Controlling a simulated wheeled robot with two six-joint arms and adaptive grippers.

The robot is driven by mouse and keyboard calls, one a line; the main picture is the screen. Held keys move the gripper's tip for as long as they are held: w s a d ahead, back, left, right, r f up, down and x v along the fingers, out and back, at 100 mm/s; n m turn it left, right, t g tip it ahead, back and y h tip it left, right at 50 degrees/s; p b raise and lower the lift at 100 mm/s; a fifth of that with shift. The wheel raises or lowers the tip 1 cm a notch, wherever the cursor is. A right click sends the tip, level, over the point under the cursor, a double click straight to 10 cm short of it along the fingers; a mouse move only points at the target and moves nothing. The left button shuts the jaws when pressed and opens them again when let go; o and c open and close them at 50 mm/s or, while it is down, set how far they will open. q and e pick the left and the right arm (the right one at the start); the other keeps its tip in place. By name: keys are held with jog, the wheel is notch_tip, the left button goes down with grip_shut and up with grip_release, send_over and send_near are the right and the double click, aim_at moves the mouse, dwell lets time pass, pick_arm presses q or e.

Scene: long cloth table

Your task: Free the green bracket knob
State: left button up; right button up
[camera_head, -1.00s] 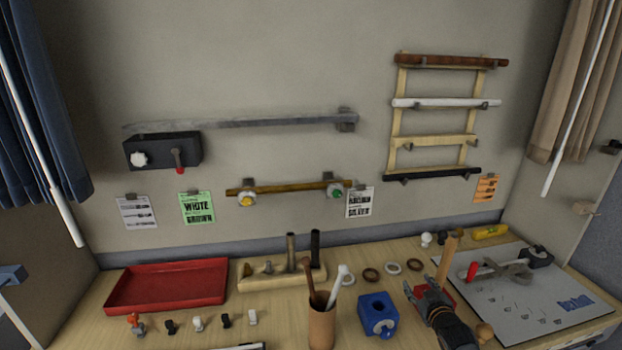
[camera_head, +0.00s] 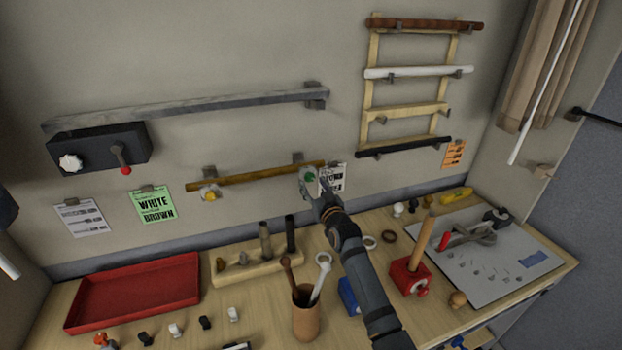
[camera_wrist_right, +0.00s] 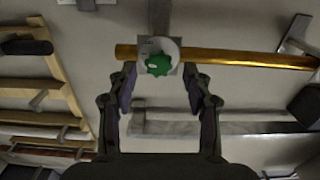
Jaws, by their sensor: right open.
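The green bracket knob (camera_head: 310,175) is on the right wall bracket of a brass-coloured rod (camera_head: 250,176). In the right wrist view the green knob (camera_wrist_right: 158,64) sits on a pale round plate, with the rod (camera_wrist_right: 225,56) running through the bracket behind it. My right gripper (camera_head: 318,192) is just in front of the knob and partly covers the bracket in the head view. Its fingers (camera_wrist_right: 160,85) are open, one to each side of the knob, and appear not to touch it. A yellow knob (camera_head: 211,194) is on the rod's left bracket. My left gripper is not in view.
A grey bar (camera_head: 200,108) and a black box (camera_head: 100,148) with a white knob are on the wall. A wooden rack (camera_head: 411,115) of rods hangs at right. A red tray (camera_head: 135,290), a cup (camera_head: 306,318) and a red block (camera_head: 410,279) stand on the table.

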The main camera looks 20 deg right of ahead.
jog(key=shift+w+r, duration=0.1)
jog(key=shift+w, duration=0.8)
jog(key=shift+w+d, duration=0.1)
jog(key=c, duration=0.7)
grip_shut()
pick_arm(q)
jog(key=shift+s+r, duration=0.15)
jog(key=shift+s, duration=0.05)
